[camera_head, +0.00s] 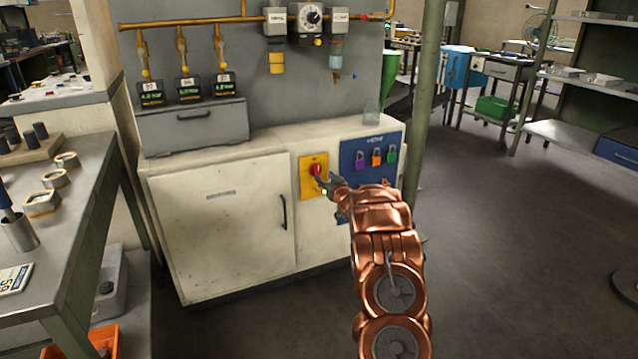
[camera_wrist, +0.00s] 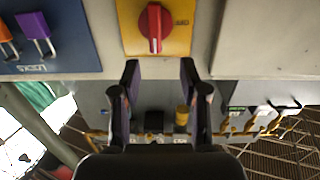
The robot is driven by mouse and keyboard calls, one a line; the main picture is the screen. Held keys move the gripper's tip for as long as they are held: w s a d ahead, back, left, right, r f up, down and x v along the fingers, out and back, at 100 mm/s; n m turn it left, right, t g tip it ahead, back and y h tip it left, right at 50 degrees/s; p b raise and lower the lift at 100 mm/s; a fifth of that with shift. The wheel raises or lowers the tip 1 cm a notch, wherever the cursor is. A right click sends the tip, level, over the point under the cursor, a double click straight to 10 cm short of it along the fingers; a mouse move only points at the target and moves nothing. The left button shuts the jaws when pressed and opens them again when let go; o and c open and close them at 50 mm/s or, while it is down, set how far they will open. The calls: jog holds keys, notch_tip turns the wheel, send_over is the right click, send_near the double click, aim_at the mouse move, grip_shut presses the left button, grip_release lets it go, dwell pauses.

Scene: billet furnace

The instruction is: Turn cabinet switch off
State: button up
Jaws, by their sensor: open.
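The cabinet switch is a red rotary knob (camera_head: 316,170) on a yellow plate (camera_head: 308,188) on the front of the cream cabinet (camera_head: 220,235). In the wrist view the red knob (camera_wrist: 154,28) is at the top centre on its yellow plate (camera_wrist: 130,40), and its raised grip runs up and down the picture. My gripper (camera_wrist: 159,70) is open and empty, with the knob beyond its fingertips, roughly in line with the gap. In the head view my gripper (camera_head: 334,186) is just right of the knob and partly hidden by my wrist. I cannot tell whether a fingertip touches.
A blue board (camera_head: 350,150) with several coloured padlocks is right of the switch. A black cabinet handle (camera_head: 283,212) is at its left. A green post (camera_head: 424,100) rises behind my arm. A grey workbench (camera_head: 70,220) stands at the left. The floor at the right is largely clear.

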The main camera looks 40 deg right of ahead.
aim_at(318, 172)
jog(key=shift+t, duration=0.4)
jog(key=shift+w+d+f+b, duration=0.2)
jog(key=shift+w+d+f, duration=0.15)
jog(key=shift+w, duration=0.25)
jog(key=shift+w+d+f+b, duration=0.25)
jog(key=shift+w+d, duration=0.2)
jog(key=shift+w, duration=0.2)
jog(key=shift+w+d+f+b, duration=0.15)
jog(key=shift+w+d+f, duration=0.2)
jog(key=shift+w, duration=0.25)
jog(key=shift+w+d+r, duration=0.2)
jog(key=shift+w, duration=0.35)
jog(key=shift+w+d+f, duration=0.1)
jog(key=shift+w+d, duration=0.05)
jog(key=shift+w, duration=0.5)
jog(key=shift+w+d, duration=0.15)
jog(key=shift+w, duration=0.25)
jog(key=shift+c, duration=0.4)
